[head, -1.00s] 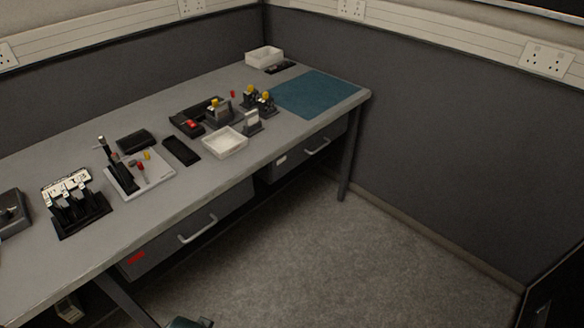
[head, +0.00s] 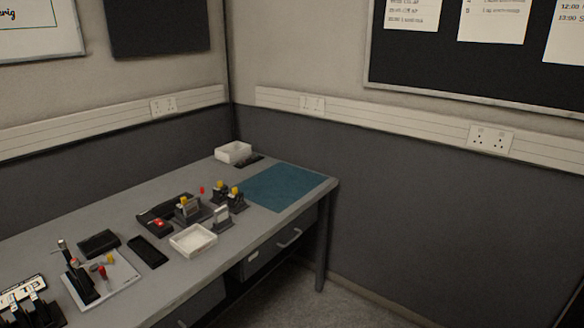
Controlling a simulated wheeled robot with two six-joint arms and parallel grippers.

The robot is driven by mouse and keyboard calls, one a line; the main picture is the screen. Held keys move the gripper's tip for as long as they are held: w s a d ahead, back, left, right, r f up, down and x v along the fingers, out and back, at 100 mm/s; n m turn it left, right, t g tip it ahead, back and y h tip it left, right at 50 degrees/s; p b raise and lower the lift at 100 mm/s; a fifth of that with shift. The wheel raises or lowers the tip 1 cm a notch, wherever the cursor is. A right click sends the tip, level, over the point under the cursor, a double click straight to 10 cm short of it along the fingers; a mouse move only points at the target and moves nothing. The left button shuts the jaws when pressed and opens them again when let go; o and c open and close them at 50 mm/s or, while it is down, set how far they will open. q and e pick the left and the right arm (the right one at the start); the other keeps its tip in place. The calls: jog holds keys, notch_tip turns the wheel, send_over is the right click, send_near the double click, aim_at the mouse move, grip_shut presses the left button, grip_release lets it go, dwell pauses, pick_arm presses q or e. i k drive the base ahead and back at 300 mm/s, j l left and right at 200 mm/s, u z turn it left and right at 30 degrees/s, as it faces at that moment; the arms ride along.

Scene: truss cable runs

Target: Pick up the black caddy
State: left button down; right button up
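Several black items stand on the grey workbench (head: 150,190), and I cannot tell for certain which is the black caddy. A black tray-like holder (head: 153,218) with a red item (head: 159,224) on it lies mid-bench. A black rack (head: 35,312) with white-labelled pieces is at the lower left, cut by the picture edge. A black box (head: 98,243) and a flat black tray (head: 148,252) lie between them. Neither of my grippers is in view.
A white tray (head: 193,240) sits near the bench's front edge, and a white bin (head: 233,152) at the back. A blue mat (head: 285,186) covers the right end and is clear. Small yellow-topped fixtures (head: 220,192) stand beside it. Walls close off the back and right.

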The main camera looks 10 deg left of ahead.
aim_at(78, 276)
jog(key=u, duration=1.65)
